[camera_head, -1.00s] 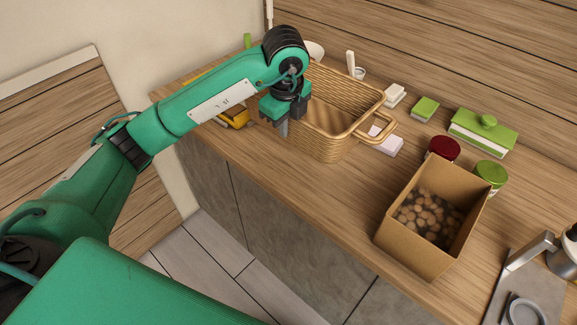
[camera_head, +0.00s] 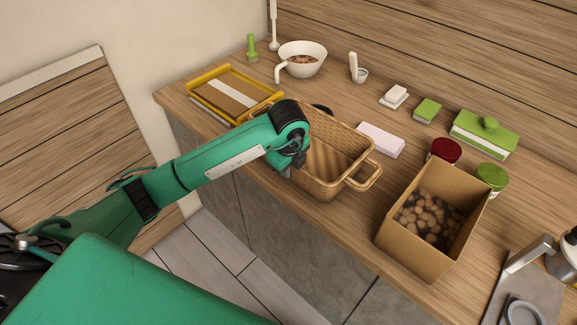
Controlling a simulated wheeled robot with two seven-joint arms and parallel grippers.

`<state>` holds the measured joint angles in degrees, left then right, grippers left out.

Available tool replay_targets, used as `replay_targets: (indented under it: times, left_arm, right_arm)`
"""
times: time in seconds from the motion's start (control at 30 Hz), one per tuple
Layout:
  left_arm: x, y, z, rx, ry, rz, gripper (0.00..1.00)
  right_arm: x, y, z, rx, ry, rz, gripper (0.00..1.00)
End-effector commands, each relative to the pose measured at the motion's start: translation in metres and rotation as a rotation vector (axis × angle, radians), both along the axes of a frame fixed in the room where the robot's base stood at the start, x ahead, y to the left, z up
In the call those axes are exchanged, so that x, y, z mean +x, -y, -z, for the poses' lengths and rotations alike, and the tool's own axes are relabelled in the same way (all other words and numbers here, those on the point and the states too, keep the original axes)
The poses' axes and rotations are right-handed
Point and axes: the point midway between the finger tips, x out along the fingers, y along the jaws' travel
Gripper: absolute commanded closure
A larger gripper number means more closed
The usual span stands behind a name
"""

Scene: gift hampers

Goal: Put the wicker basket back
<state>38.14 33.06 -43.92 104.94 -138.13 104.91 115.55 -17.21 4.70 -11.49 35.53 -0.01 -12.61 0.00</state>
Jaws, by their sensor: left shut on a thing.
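The wicker basket (camera_head: 331,163) is open-topped and woven, with a loop handle (camera_head: 371,177) at its right end. It is near the counter's front edge and looks empty. I cannot tell whether its base touches the counter. My left gripper (camera_head: 287,170) is shut on the basket at its near left side, pointing down. The fingertips are mostly hidden by the wrist and the basket rim. My right gripper is not in view.
A cardboard box (camera_head: 406,245) of round brown pieces stands just right of the basket. Behind lie a pale lilac block (camera_head: 381,140), a white dish (camera_head: 394,97) and jars (camera_head: 445,151). A yellow-framed tray (camera_head: 216,79) and white bowl (camera_head: 318,54) are at the back left.

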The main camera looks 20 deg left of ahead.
Motion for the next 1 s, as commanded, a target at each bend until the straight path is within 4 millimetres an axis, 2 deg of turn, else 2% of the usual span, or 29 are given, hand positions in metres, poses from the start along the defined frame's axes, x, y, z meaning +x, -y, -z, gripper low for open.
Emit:
replay_targets:
  times: [0.3, 0.43, 0.8, 0.87, 1.0]
  left_arm:
    - [0.0, 0.0, 0.002, -0.001, 0.003, 0.0, 1.0]
    - [0.0, 0.0, 0.002, -0.001, 0.001, 0.001, 0.72]
    - [0.0, 0.0, -0.001, -0.002, 0.002, 0.001, 0.72]
    - [0.0, 0.001, -0.007, -0.002, 0.003, 0.002, 0.72]
    - [-0.004, 0.003, -0.031, -0.003, 0.006, 0.003, 0.72]
  right_arm:
    - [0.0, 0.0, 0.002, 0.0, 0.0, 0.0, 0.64]
    - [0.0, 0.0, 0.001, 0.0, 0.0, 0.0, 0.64]
    - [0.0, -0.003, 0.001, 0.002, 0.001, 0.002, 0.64]
    - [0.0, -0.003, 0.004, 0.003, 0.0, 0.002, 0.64]
    - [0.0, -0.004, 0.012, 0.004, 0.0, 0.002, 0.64]
